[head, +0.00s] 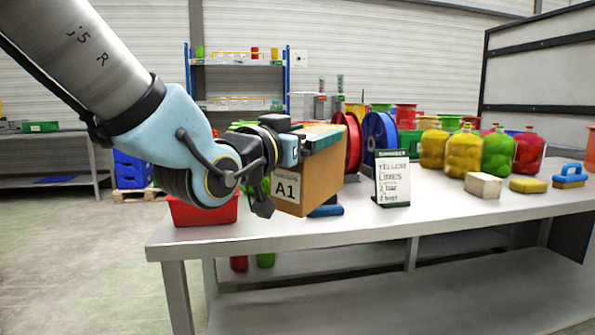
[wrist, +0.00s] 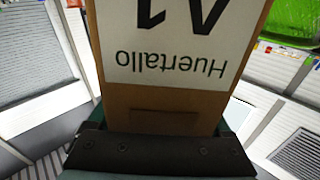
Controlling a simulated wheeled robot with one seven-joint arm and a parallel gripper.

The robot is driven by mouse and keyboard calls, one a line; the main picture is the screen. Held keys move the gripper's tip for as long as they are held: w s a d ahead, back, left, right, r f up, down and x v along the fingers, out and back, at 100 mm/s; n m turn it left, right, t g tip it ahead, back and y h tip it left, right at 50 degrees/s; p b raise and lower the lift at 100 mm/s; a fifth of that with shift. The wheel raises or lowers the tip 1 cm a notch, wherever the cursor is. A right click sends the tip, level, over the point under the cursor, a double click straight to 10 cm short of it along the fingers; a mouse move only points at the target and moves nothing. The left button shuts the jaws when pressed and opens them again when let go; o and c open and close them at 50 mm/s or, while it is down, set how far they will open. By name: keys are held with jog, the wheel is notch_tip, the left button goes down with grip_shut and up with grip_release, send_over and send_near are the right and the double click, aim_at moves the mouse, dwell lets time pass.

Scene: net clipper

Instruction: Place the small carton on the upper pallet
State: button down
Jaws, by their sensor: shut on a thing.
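A small brown carton (head: 318,172) with a white label reading A1 is held above the left part of the table. My gripper (head: 291,150) is shut on the carton near its upper left side. In the wrist view the carton (wrist: 150,98) fills the middle, its label upside down and reading "Huertallo", close against the gripper's dark edge (wrist: 160,152). The gripper's fingertips are mostly hidden in the head view. A wooden pallet (head: 138,193) with blue crates on it lies on the floor at the left; I cannot tell whether it is the upper pallet.
The grey table (head: 400,222) carries a red bin (head: 203,212), red and blue reels (head: 380,135), a sign stand (head: 392,178), several filled jars (head: 497,153), and blocks and brushes at right. Its front strip is clear. A blue-post shelf (head: 236,62) stands behind.

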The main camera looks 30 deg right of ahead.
jog(key=shift+m+h, duration=0.8)
jog(key=shift+m, duration=0.1)
jog(key=w+p, duration=0.1)
jog(key=p, duration=0.1)
jog(key=w+d+p, duration=0.1)
jog(key=w+p, duration=0.1)
jog(key=w+d+p, duration=0.1)
jog(key=w+p, duration=0.1)
jog(key=shift+w+f+p, duration=0.15)
jog(key=shift+f+p, duration=0.1)
jog(key=shift+p, duration=0.15)
jog(key=w+d+p, duration=0.2)
jog(key=w+d, duration=0.3)
jog(key=w, duration=0.7)
jog(key=w+d+f+n+y+p, duration=0.2)
jog(key=w+f, duration=0.3)
jog(key=f, duration=0.3)
jog(key=shift+w+f+n+y+p, duration=0.2)
jog(key=shift+w+n+y+p, duration=0.1)
jog(key=shift+n+p, duration=0.1)
